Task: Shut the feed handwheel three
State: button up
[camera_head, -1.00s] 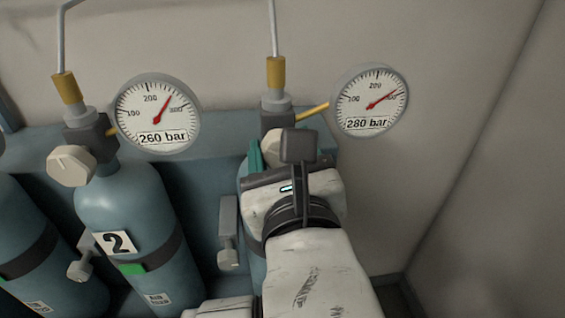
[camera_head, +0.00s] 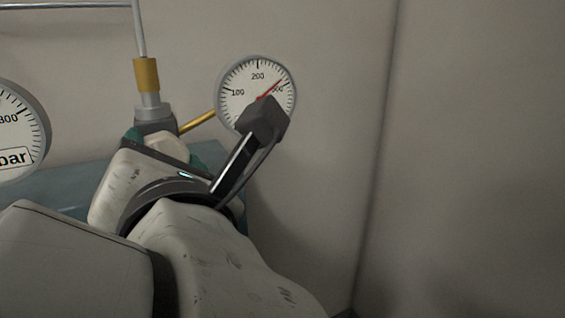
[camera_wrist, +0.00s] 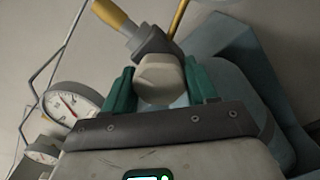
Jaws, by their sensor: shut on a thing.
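The cream, many-sided handwheel (camera_head: 166,147) sits on the dark valve block of the rightmost cylinder, below a brass fitting. It also shows in the wrist view (camera_wrist: 160,77). My gripper (camera_wrist: 159,84) is shut on it, one teal finger at each side. In the head view, my gripper (camera_head: 164,150) is rolled to the right and covers most of the valve and cylinder. The valve's round gauge (camera_head: 257,93) has its red needle close to 300; my wrist camera hides its lower part. No cylinder number is visible now.
A second gauge (camera_head: 18,128) is cut off at the left edge. A thin pipe (camera_head: 139,28) rises from the brass fitting (camera_head: 147,76). A blue surface (camera_head: 60,188) lies behind my arm. Bare wall (camera_head: 470,150) fills the right side.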

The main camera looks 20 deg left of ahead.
jog(key=shift+s+a+f+m, duration=0.1)
jog(key=shift+f+m, duration=0.15)
jog(key=shift+m, duration=0.55)
jog(key=o, duration=0.8)
jog(key=shift+c, duration=0.2)
jog(key=shift+o, duration=1.3)
jog(key=shift+r, duration=0.15)
